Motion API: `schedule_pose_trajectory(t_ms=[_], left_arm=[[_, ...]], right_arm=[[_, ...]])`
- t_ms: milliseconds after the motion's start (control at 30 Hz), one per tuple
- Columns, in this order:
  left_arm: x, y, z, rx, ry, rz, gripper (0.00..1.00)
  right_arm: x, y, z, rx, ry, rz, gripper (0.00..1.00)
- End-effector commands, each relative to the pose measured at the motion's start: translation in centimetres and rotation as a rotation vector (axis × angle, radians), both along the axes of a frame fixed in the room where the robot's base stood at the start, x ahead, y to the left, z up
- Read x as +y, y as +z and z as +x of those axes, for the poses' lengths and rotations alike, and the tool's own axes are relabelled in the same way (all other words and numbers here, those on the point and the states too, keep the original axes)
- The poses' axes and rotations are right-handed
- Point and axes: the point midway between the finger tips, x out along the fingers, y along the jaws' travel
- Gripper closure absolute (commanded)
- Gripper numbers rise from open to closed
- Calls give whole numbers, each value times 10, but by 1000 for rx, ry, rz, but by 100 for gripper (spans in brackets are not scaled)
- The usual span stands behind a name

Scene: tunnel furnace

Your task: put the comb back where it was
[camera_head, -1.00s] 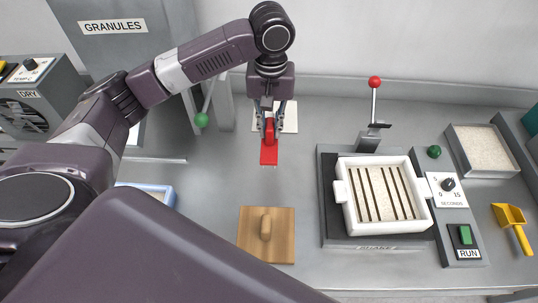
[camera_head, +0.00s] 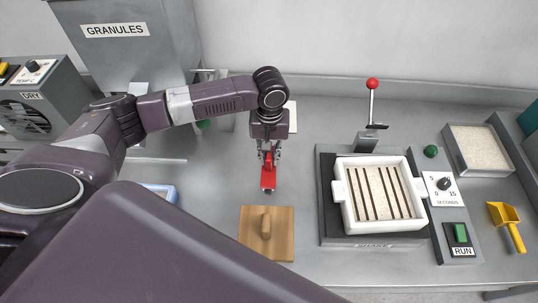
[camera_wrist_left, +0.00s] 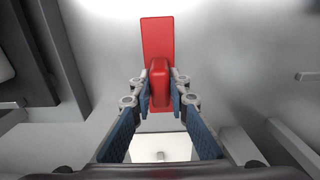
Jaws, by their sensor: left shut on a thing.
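The red comb (camera_head: 268,181) is a flat plate with a raised grip, and it also shows in the wrist view (camera_wrist_left: 157,40). My left gripper (camera_head: 267,158) is shut on the comb's grip, with a finger on each side in the wrist view (camera_wrist_left: 161,97). The comb is over the grey bench, behind the wooden board; I cannot tell whether it touches the bench. A white pad (camera_head: 291,118) lies behind the gripper, partly hidden by it. My right gripper is not in view.
A wooden board with a knob (camera_head: 251,237) lies in front of the comb. Bench between comb and shaker is clear.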

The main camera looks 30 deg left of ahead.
Motion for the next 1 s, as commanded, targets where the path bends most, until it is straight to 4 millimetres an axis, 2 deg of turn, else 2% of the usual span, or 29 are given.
schedule_pose_trajectory(t_ms=[167, 200, 333, 600, 733, 867, 1000], left_arm=[[0, -2, 0, 1, 0, 0, 100], [0, -2, 0, 1, 0, 0, 81], [0, -2, 0, 1, 0, 0, 67], [0, -2, 0, 0, 0, 0, 67], [0, 6, 1, -2, 1, 0, 67], [0, 27, 1, -5, 0, -1, 67], [-1, 58, 2, -6, 0, -1, 67]], right_arm=[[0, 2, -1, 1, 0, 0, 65], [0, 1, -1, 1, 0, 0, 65], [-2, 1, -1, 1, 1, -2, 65], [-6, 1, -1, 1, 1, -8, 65], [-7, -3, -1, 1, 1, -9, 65], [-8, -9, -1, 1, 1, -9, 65], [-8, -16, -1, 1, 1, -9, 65]])
